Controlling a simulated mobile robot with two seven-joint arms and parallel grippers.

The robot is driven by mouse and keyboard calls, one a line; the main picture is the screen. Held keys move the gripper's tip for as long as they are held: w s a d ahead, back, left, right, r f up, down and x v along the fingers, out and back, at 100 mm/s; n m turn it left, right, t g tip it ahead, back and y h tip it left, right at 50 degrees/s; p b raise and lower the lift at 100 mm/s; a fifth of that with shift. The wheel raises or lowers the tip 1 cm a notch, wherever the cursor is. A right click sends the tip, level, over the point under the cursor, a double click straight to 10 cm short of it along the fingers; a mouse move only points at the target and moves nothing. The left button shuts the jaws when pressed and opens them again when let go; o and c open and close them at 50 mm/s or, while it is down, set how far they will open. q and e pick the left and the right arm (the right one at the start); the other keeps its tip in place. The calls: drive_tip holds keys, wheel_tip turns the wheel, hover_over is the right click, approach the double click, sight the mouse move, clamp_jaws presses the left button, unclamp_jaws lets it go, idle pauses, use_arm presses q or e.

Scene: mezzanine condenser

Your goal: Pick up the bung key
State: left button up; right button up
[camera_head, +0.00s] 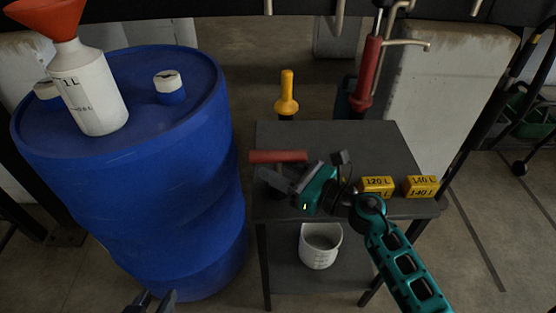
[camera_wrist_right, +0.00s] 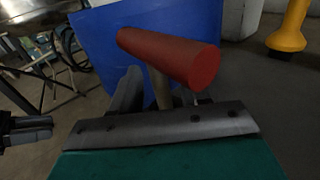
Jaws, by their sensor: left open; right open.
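The bung key (camera_head: 278,156) shows as a red cylindrical grip above the left part of the dark table. In the right wrist view its red grip (camera_wrist_right: 170,58) lies crosswise, with a pale shaft running down from it toward my fingers. My right gripper (camera_head: 276,181) is open at the key, its fingers just below the red grip. The shaft appears to lie between the fingers; contact cannot be told, and its lower end is hidden. My left gripper (camera_head: 150,299) is open and empty at the bottom edge, in front of the blue drum.
The blue drum (camera_head: 130,190) stands left, carrying a white bottle (camera_head: 90,95) with an orange funnel (camera_head: 45,15). The dark table (camera_head: 330,135) holds yellow 120 L (camera_head: 377,185) and 140 L (camera_head: 421,186) blocks. A yellow-handled tool (camera_head: 287,95) and red pump (camera_head: 369,70) stand behind. A white bucket (camera_head: 320,247) sits below.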

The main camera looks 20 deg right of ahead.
use_arm(q)
drive_tip(key=shift+d, duration=0.1)
use_arm(e)
drive_tip(key=shift+w, duration=0.1)
clamp_jaws()
use_arm(q)
drive_tip(key=shift+w, duration=0.1)
drive_tip(key=shift+r, duration=0.1)
use_arm(e)
drive_tip(key=shift+r, duration=0.15)
wheel_tip(320, 180, up, 10)
drive_tip(key=p, duration=0.5)
drive_tip(key=shift+r+p, duration=0.25)
drive_tip(key=shift+p, duration=0.1)
use_arm(q)
drive_tip(key=s+a+r+p, duration=0.1)
drive_tip(key=a+r+p, duration=0.2)
drive_tip(key=r, duration=0.3)
drive_tip(key=shift+s+y+p, duration=0.25)
drive_tip(key=shift+y+p, duration=0.15)
drive_tip(key=shift+p, duration=0.35)
use_arm(e)
wheel_tip(320, 180, up, 9)
drive_tip(key=shift+r, duration=0.2)
